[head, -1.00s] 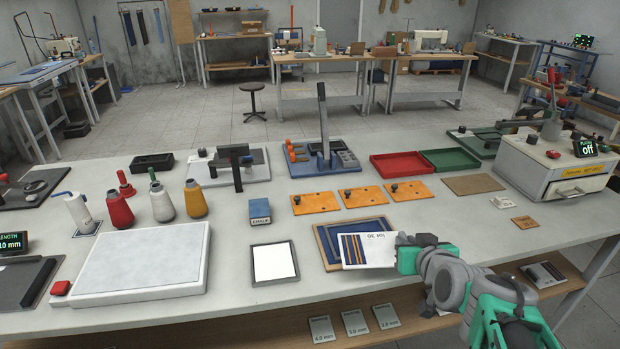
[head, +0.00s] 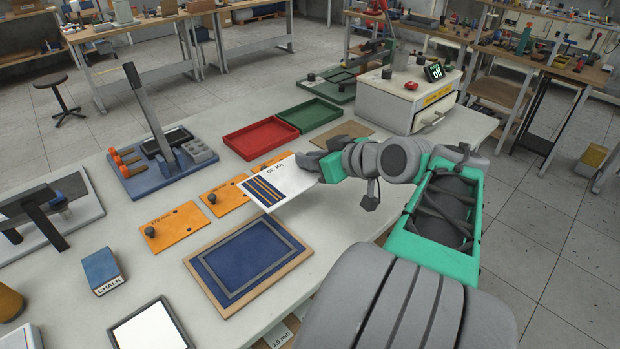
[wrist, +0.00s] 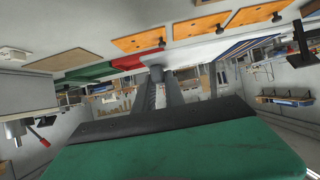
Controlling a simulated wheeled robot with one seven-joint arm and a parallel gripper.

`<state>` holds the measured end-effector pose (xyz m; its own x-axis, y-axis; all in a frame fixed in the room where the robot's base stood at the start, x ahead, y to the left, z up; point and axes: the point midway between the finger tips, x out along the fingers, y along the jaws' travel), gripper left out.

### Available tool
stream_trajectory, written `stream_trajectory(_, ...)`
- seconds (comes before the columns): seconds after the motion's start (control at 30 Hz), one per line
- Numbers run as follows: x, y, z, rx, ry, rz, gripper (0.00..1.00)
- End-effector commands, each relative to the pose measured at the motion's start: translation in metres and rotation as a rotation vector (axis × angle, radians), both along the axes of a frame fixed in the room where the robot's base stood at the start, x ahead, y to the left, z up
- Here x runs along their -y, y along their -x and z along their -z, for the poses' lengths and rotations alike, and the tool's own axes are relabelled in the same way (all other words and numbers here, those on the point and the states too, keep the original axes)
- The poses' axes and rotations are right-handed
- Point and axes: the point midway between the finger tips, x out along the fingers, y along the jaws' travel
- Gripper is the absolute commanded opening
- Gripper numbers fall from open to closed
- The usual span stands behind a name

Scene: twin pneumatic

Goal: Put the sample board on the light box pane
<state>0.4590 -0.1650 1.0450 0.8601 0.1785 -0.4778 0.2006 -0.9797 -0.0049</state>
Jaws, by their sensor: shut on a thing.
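The sample board (head: 280,182) is a white card with dark blue and tan stripes and small print. My gripper (head: 318,165) is shut on its right edge and holds it above the bench, over the orange plates' right end. In the wrist view the striped board (wrist: 243,45) shows past the fingers (wrist: 172,85), partly cut off. The light box pane (head: 152,333) is a bright white square in a dark frame at the bottom left of the head view, cut by the picture's edge. Nothing lies on its visible part. The board is well to its upper right.
A blue panel on a wooden board (head: 197,268) lies between the pane and the held board. A chalk box (head: 101,271) stands left of it. Orange plates with knobs (head: 174,226), a red tray (head: 262,138) and a green tray (head: 309,115) lie behind.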

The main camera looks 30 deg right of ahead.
Motion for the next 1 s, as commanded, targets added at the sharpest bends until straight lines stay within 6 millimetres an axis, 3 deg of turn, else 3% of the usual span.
stream_trajectory(0.13,0.045,-0.002,0.02,-0.003,-0.008,0.004,0.0)
stream_trajectory(0.23,0.063,-0.002,0.045,-0.002,-0.007,0.003,0.0)
stream_trajectory(0.37,0.081,-0.003,0.066,0.0,-0.002,0.002,0.0)
stream_trajectory(0.5,0.093,-0.003,0.08,-0.001,-0.003,0.004,0.0)
stream_trajectory(0.67,0.091,-0.004,0.105,0.0,-0.002,0.002,0.0)
stream_trajectory(1.0,0.091,-0.004,0.111,0.001,0.002,0.001,0.0)
